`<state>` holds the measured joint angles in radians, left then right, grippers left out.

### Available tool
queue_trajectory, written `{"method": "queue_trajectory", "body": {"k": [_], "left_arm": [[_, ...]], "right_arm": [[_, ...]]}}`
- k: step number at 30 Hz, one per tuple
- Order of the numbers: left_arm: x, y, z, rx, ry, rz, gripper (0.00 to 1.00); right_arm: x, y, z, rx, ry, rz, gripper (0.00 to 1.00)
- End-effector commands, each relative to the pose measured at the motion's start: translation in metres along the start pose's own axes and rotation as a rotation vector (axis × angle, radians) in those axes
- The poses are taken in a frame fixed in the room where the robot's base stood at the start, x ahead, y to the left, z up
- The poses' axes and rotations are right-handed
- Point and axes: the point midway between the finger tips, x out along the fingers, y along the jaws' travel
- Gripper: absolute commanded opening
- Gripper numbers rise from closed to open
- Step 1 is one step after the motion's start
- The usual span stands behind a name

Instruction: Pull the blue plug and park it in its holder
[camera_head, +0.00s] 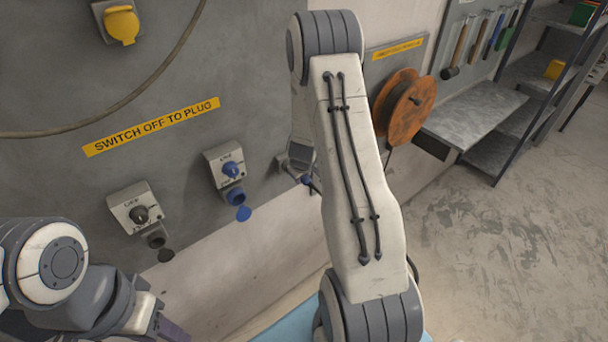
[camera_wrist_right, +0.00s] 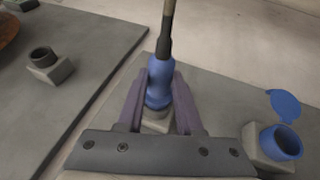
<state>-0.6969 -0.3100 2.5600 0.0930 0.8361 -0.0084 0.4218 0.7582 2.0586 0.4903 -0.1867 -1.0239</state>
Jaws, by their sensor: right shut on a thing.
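My right gripper (camera_wrist_right: 157,90) is shut on the blue plug (camera_wrist_right: 158,84), with a finger on each side of it. A dark cable sleeve and cable lead up from the plug. The plug's lower end is at a grey block (camera_wrist_right: 157,125); I cannot tell whether it is seated in it. The blue socket (camera_wrist_right: 282,142) is empty, with its round lid open. In the head view the blue socket (camera_head: 235,197) is on the wall panel, and my right gripper (camera_head: 301,166) is right of it, largely hidden by my arm. My left gripper (camera_head: 170,329) is cut off at the bottom edge.
A grey holder (camera_wrist_right: 48,66) is on a separate board at the left. The panel carries a second switch box with a dark socket (camera_head: 156,239) and a yellow outlet (camera_head: 122,24). An orange cable reel (camera_head: 408,108) hangs behind my right arm. Open floor lies right.

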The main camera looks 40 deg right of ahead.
Motion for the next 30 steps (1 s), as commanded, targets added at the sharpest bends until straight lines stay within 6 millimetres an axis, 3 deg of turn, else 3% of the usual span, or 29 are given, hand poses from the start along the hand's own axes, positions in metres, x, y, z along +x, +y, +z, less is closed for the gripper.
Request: {"method": "queue_trajectory", "body": {"k": [30], "left_arm": [[-0.027, 0.002, -0.001, 0.000, 0.000, 0.000, 0.50]], "right_arm": [[0.006, 0.000, -0.018, -0.001, 0.002, 0.001, 0.00]]}}
